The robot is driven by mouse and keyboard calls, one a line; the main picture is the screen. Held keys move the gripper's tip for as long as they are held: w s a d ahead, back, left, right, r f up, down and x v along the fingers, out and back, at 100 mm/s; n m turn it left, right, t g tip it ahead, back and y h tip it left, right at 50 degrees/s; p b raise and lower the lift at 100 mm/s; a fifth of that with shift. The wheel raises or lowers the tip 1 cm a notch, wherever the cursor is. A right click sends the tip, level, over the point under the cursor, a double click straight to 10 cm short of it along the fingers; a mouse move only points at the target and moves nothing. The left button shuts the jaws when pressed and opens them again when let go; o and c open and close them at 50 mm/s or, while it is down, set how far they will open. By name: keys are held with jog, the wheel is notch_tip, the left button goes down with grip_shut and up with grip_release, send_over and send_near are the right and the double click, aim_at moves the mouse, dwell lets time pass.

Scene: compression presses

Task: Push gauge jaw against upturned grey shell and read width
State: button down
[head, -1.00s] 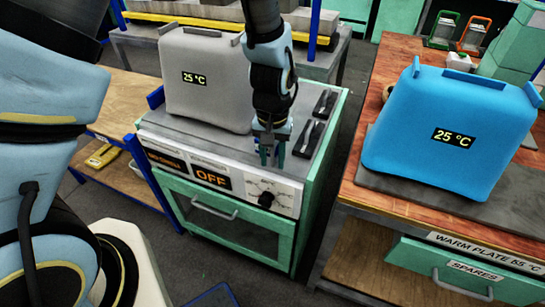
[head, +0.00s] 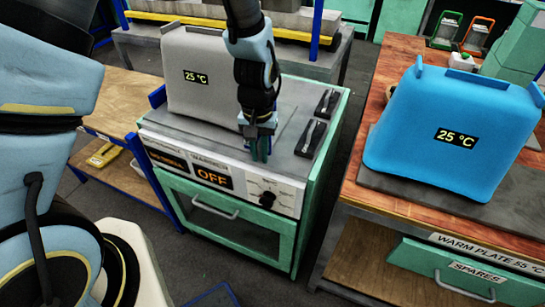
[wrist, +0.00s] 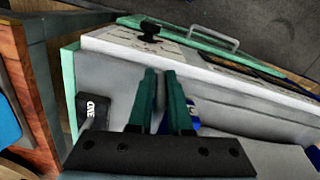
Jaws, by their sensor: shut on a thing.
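The grey shell (head: 215,85) stands upturned on the grey top of the green press (head: 235,240), its display reading 25 °C. My gripper (head: 261,150) is at the shell's right front corner, low over the press top. Its green fingers (wrist: 161,95) are shut on the gauge jaw, mostly hidden behind them; a blue part of the jaw (wrist: 192,118) shows beside the right finger in the wrist view. Another blue gauge end (head: 157,96) stands at the shell's left side. I cannot tell whether the held jaw touches the shell. No width reading is legible.
The press panel reads OFF (head: 213,177) and has a black knob (head: 267,199). A blue shell (head: 455,130) stands on the right-hand bench.

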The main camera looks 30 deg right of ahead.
jog(key=w+a, duration=0.1)
jog(key=w, duration=0.1)
jog(key=w+a, duration=0.1)
jog(key=w, duration=0.1)
jog(key=shift+w+a, duration=0.1)
jog(key=shift+a, duration=0.2)
jog(key=c, duration=0.9)
grip_release()
jog(key=shift+r, duration=0.1)
notch_tip(320, 180, up, 11)
jog(key=shift+f+b, duration=0.2)
jog(key=shift+b, duration=0.8)
